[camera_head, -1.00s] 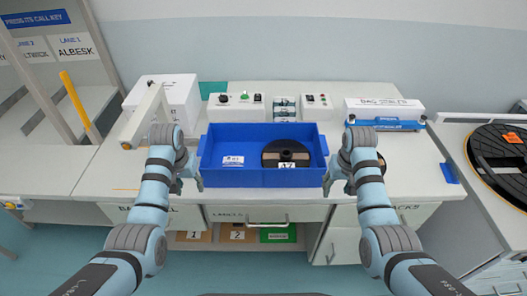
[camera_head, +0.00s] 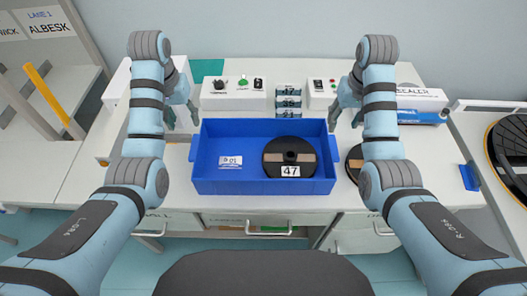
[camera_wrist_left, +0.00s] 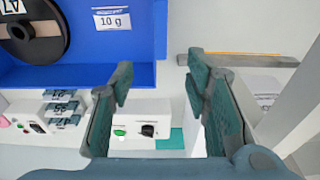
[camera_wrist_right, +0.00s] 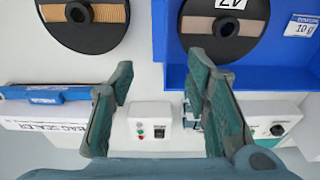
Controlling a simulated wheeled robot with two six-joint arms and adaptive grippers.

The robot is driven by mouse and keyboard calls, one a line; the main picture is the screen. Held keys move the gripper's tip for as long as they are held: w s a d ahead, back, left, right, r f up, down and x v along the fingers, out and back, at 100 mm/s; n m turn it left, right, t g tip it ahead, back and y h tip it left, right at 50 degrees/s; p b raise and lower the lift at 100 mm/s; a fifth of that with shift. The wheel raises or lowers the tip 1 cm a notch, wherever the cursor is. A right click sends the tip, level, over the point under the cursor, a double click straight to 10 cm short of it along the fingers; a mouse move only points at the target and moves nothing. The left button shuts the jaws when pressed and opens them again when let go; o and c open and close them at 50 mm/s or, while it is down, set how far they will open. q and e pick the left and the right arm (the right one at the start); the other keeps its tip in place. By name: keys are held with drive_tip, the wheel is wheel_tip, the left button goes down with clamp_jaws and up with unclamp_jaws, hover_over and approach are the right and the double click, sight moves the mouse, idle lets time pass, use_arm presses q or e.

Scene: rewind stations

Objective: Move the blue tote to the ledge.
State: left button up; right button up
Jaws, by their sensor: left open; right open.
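The blue tote (camera_head: 213,182) sits on the bench top in front of me. It holds a black reel (camera_head: 273,160) with a label reading 47 and a small white label card (camera_head: 230,161). My left gripper (camera_head: 182,118) is open and empty beside the tote's far left corner. My right gripper (camera_head: 345,117) is open and empty beside its far right corner. The tote wall shows ahead of the fingers in the left wrist view (camera_wrist_left: 160,35) and the right wrist view (camera_wrist_right: 174,35), apart from them. I cannot make out which surface is the ledge.
Control boxes (camera_head: 232,100) and stacked small packs (camera_head: 288,100) stand behind the tote. A bag sealer (camera_head: 420,105) is at back right. Another reel (camera_head: 354,160) lies right of the tote, partly behind my arm. Lane shelves and a yellow post (camera_head: 52,98) stand at left.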

use_arm(q)
drive_tip(key=s, duration=0.2)
use_arm(e)
drive_tip(key=s, duration=0.2)
use_arm(q)
hover_over(194, 147)
wheel_tip(194, 147, down, 7)
drive_tip(key=shift+s+f, duration=0.15)
drive_tip(key=shift+f, duration=0.05)
use_arm(e)
hover_over(334, 148)
wheel_tip(334, 148, down, 7)
drive_tip(key=shift+f, duration=0.2)
use_arm(q)
wheel_tip(334, 148, down, 4)
drive_tip(key=shift+f, duration=0.15)
use_arm(e)
wheel_tip(334, 148, down, 4)
drive_tip(key=shift+w+f, duration=0.1)
drive_tip(key=shift+w, duration=0.05)
use_arm(q)
drive_tip(key=shift+f, duration=0.7)
use_arm(e)
drive_tip(key=shift+f, duration=0.75)
use_arm(q)
drive_tip(key=shift+w+f, duration=0.35)
drive_tip(key=shift+f, duration=0.05)
use_arm(e)
drive_tip(key=shift+w+f, duration=0.2)
drive_tip(key=shift+f, duration=0.2)
